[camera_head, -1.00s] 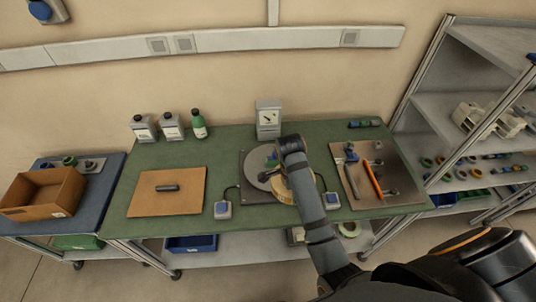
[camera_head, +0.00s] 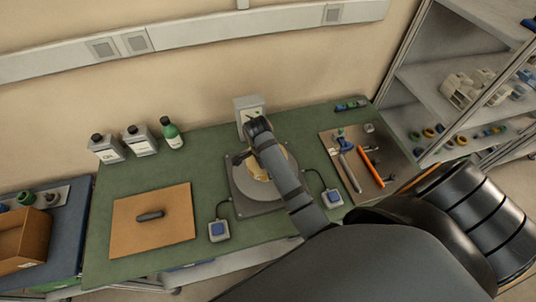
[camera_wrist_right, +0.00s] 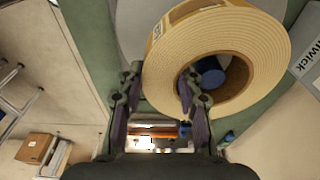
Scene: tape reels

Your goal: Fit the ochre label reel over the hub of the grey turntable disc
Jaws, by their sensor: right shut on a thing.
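The ochre label reel (camera_wrist_right: 225,45) is a thick cream-ochre ring with a brown core. In the right wrist view my right gripper (camera_wrist_right: 160,90) is shut on its wall, one finger inside the core and one outside. In the head view the reel (camera_head: 257,168) is over the grey turntable disc (camera_head: 284,160), partly hidden by my right arm. A blue round thing (camera_wrist_right: 207,72) shows through the core; I cannot tell if it is the hub. I cannot tell whether the reel touches the disc. My left gripper is in neither current view.
The turntable's dark base stands on the green table (camera_head: 100,240), between two blue-topped pedals (camera_head: 218,230). A grey box (camera_head: 248,106) stands behind it. A tool board (camera_head: 375,140) lies right, a brown board (camera_head: 125,225) left, and bottles (camera_head: 171,135) behind left.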

